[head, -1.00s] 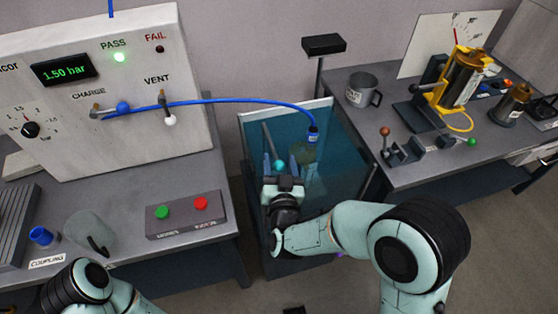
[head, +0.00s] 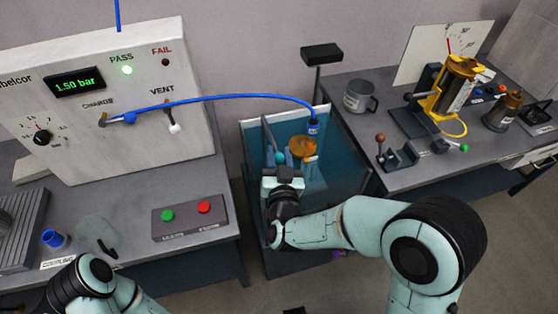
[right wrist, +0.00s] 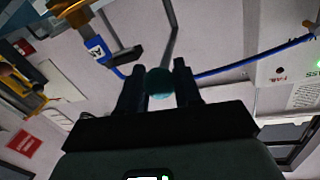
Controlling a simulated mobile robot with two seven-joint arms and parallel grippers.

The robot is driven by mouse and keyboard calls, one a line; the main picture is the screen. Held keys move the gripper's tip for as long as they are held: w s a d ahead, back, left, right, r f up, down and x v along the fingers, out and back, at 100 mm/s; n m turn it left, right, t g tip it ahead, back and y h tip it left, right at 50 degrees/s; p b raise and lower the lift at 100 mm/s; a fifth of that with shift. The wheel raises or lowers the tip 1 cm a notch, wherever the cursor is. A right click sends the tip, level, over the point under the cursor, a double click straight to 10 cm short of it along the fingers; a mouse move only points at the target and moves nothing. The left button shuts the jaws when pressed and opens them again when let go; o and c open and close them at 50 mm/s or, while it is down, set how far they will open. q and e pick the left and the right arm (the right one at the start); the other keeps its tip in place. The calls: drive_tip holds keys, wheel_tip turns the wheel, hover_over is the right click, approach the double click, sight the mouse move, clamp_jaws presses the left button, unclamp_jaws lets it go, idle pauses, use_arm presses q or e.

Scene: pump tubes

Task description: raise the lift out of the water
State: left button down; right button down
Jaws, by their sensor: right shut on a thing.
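The water tank (head: 345,195) stands between the two benches. My right gripper (head: 281,166) is over its front left part, shut on the teal ball knob (head: 281,157) of the lift. The right wrist view shows the knob (right wrist: 160,83) between the two fingers, with a grey rod (right wrist: 172,35) beyond it. An orange-bronze pump tube part (head: 302,147) shows bright near the top of the tank, with the blue hose's coupling (head: 313,127) above it. I cannot tell whether its lower end is clear of the water. My left gripper is out of view; only part of that arm shows.
The left bench holds the test panel (head: 110,110), reading 1.50 bar with the green PASS lamp lit, and a button box (head: 190,220). The blue hose (head: 220,98) arches over to the tank. The right bench has a mug (head: 360,97) and a yellow fixture (head: 450,95).

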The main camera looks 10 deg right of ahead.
wheel_tip(320, 180, up, 6)
drive_tip(key=p, duration=0.3)
drive_tip(key=shift+w+r, duration=0.1)
drive_tip(key=shift+r, duration=0.1)
wheel_tip(320, 180, up, 10)
drive_tip(key=p, duration=0.5)
drive_tip(key=shift+r+p, duration=0.2)
drive_tip(key=shift+p, duration=0.2)
drive_tip(key=shift+r, duration=0.1)
drive_tip(key=c, duration=0.8)
unclamp_jaws()
drive_tip(key=shift+f, duration=0.2)
